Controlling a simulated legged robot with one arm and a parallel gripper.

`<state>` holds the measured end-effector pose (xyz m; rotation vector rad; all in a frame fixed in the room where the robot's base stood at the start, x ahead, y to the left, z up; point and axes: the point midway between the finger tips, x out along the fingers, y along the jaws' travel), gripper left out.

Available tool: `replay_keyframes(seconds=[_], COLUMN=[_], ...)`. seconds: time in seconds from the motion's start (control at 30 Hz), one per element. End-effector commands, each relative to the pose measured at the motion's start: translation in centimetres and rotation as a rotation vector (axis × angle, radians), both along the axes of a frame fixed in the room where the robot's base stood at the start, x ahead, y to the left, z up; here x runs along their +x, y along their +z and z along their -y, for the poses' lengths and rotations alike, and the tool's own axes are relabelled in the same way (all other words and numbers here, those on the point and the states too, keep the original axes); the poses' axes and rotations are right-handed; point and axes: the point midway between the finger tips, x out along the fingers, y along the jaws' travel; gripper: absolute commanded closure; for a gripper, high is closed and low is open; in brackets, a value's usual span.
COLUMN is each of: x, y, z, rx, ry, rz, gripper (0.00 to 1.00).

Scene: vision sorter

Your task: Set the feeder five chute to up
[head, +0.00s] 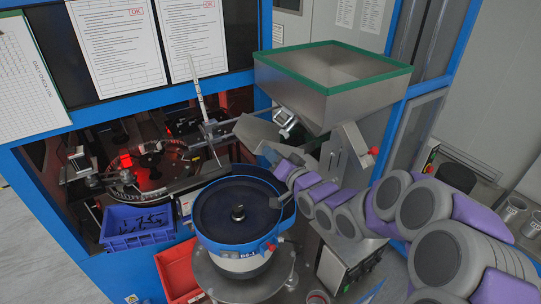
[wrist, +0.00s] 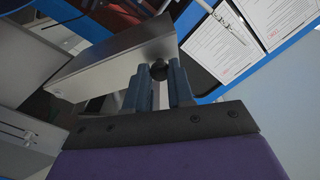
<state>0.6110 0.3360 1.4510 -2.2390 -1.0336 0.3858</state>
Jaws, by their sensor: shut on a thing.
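The feeder chute, a grey metal trough (head: 258,132), sits below the green-rimmed hopper in the head view. In the wrist view the chute (wrist: 112,68) is a long metal plate slanting across the upper left. A dark round knob (wrist: 158,71) on it lies between the fingers of my gripper (wrist: 160,88), which are shut on it. In the head view my gripper (head: 268,154) is at the chute's near side, its fingers small and partly hidden. I cannot read a feeder number on the chute.
A metal hopper (head: 330,95) with a green rim (head: 335,88) stands just above and right. Below is a round bowl feeder (head: 240,250) with a dark bowl. A blue crate (head: 135,240) and a red crate (head: 178,274) stand at left. A blue-framed machine is behind.

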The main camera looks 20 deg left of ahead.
Motion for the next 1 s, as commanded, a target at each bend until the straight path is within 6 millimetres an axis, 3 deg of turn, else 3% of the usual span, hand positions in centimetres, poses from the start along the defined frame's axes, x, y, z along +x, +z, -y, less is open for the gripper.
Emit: replay_keyframes(seconds=[0.33,0.37,0.63,1.0], x=[0.16,0.16,0.05,-0.46], y=[-0.01,-0.01,0.01,-0.05], z=[0.14,0.14,0.05,0.66], rx=[0.002,0.002,0.001,0.000], ry=[-0.004,-0.004,-0.002,-0.003], rz=[-0.003,-0.003,-0.002,-0.002], gripper=[1.00,0.77,0.52,0.52])
